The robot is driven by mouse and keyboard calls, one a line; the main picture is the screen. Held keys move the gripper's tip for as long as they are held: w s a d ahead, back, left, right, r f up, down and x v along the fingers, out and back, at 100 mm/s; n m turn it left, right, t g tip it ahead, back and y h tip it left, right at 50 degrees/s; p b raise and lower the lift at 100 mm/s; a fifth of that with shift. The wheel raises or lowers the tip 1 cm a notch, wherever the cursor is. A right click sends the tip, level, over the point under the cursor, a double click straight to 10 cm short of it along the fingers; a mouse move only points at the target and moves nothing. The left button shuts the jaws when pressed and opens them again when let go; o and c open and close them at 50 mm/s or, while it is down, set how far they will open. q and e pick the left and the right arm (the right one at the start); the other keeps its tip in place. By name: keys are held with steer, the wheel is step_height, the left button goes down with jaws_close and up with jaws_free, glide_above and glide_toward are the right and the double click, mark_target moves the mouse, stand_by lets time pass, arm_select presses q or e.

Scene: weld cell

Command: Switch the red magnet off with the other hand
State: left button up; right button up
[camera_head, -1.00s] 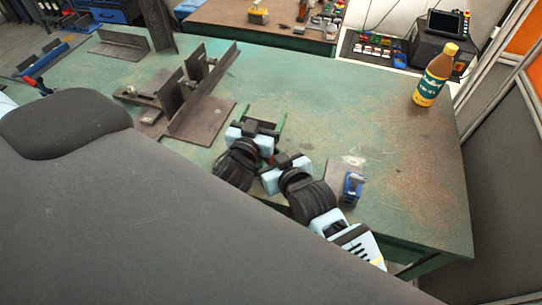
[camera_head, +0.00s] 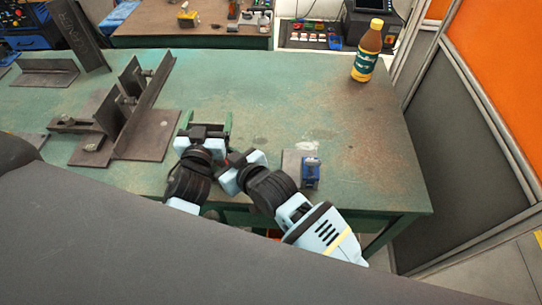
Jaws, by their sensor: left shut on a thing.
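No red magnet shows clearly. My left gripper (camera_head: 206,124) is over the near part of the green table (camera_head: 275,95), right of the steel fixture. Its two green fingers point away from me. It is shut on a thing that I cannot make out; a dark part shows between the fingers. My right gripper (camera_head: 238,160) is close beside it on the right, its arm coming from the lower right. Its fingertips are hidden, so I cannot tell whether it is open. A blue magnet-like block (camera_head: 311,172) stands on a small plate near the table's front edge.
A steel fixture with upright plates (camera_head: 130,105) stands left of my grippers. A bottle (camera_head: 367,52) stands at the table's far right corner. Angle steel (camera_head: 45,72) lies at the far left. The table's middle right is clear. A grey and orange partition (camera_head: 460,150) is at the right.

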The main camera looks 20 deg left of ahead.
steer(key=shift+w+f, duration=0.1)
steer(key=shift+w+d+n+g, duration=0.1)
steer(key=shift+d+n+g, duration=0.1)
steer(key=shift+n+g, duration=0.35)
steer(key=v, duration=1.2)
steer(key=x, duration=1.2)
steer(key=shift+a, duration=0.35)
steer(key=shift+w+d+n+g+y, duration=0.1)
steer(key=shift+d+n+g+y, duration=0.1)
steer(key=shift+n+g+y, duration=0.4)
steer(key=shift+g, duration=0.35)
steer(key=shift+w+n+g, duration=0.1)
steer(key=shift+n+g, duration=0.2)
steer(key=shift+n, duration=0.25)
steer(key=shift+w+n+g, duration=0.2)
steer(key=shift+n+g, duration=0.9)
steer(key=shift+g, duration=0.3)
